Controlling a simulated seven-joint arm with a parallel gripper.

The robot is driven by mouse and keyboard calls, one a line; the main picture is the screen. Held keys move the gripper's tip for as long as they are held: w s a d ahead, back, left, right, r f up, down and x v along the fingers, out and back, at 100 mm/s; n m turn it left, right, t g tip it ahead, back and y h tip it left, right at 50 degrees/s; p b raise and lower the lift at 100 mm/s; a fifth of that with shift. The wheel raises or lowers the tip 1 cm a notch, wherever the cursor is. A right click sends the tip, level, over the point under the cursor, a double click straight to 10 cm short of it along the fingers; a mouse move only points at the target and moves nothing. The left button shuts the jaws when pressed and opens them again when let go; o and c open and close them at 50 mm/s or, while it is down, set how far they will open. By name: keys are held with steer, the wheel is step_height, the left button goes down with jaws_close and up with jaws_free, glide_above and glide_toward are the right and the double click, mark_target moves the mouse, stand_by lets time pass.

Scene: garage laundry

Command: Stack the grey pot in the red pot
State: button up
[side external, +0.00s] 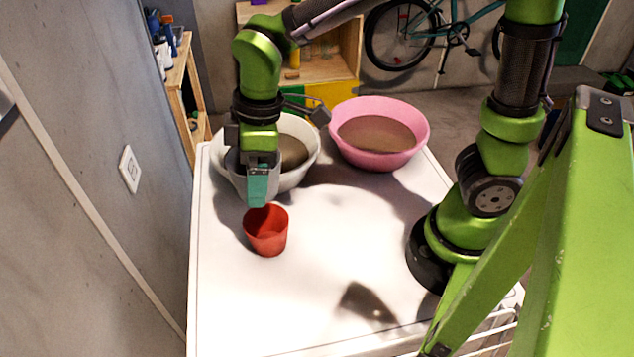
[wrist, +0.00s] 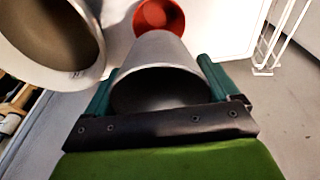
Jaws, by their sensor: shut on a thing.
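The red pot (side external: 266,236) stands upright and empty on the white table, its mouth facing up. It also shows in the wrist view (wrist: 160,15) at the top middle. The grey pot (wrist: 160,65) is between the two teal fingers of my gripper (wrist: 157,82), which is shut on it. In the side view my gripper (side external: 258,185) is above and just behind the red pot, with its near finger in front of the grey pot (side external: 236,172). The grey pot is mostly hidden there and appears apart from the red pot.
A white basin (side external: 305,133) stands directly behind my gripper, close to it. A pink basin (side external: 410,153) stands to its right at the back of the white table (side external: 225,300). The table is clear in front of the red pot. A wall runs along the left.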

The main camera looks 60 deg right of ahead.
steer(key=f, duration=0.3)
steer(key=shift+s+f, duration=0.2)
steer(key=shift+f, duration=2.25)
